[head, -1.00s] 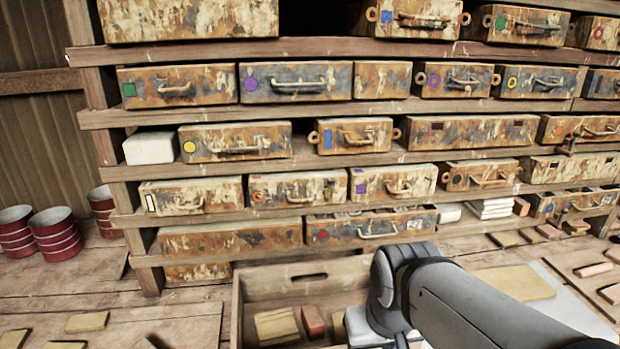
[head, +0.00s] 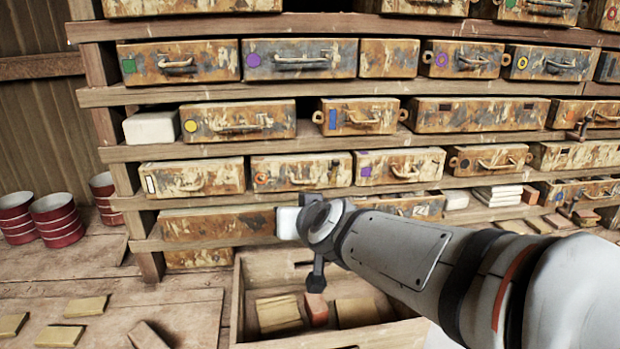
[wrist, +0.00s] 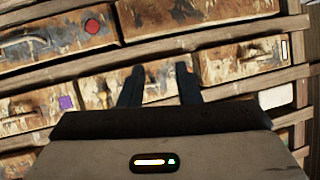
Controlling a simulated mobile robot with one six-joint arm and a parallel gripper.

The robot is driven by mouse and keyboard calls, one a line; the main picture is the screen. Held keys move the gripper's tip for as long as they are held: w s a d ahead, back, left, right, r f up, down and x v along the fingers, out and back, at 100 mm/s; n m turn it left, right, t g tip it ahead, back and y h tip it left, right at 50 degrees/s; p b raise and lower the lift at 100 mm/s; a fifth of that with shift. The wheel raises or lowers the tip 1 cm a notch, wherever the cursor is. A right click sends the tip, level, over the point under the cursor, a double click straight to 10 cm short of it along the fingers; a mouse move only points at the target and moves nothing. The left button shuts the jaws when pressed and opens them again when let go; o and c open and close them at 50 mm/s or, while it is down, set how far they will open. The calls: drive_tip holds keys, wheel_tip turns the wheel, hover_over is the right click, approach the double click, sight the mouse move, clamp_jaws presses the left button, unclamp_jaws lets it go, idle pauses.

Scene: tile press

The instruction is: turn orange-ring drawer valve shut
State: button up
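The orange-ring drawer (head: 302,171) is a rusty, worn box on the fourth shelf row, between a white-marked drawer and a purple-square drawer. My gripper (head: 308,202) is just below and in front of this drawer. In the wrist view, which is turned over, my gripper (wrist: 160,82) has its two dark fingers apart with nothing between them. The orange-ring drawer (wrist: 160,84) shows behind them.
The purple-square drawer (head: 400,164) and the white-marked drawer (head: 192,178) flank it. Shelf planks (head: 200,201) run just beneath. A wooden crate (head: 338,258) with loose tiles stands below my arm. Red cans (head: 57,219) stand on the left.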

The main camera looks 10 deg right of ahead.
drive_tip(key=w+r+m+t+h+b, duration=0.2)
drive_tip(key=w+r+m+t+h, duration=0.1)
drive_tip(key=w+r+t, duration=0.15)
drive_tip(key=m+g+h+b, duration=0.2)
drive_tip(key=m+h, duration=0.4)
drive_tip(key=h, duration=0.4)
approach(334, 168)
drive_tip(key=w, duration=0.1)
drive_tip(key=x, duration=0.8)
drive_tip(key=shift+s+d+f, duration=0.1)
drive_tip(key=shift+d, duration=0.15)
drive_tip(key=shift+c, duration=0.5)
clamp_jaws()
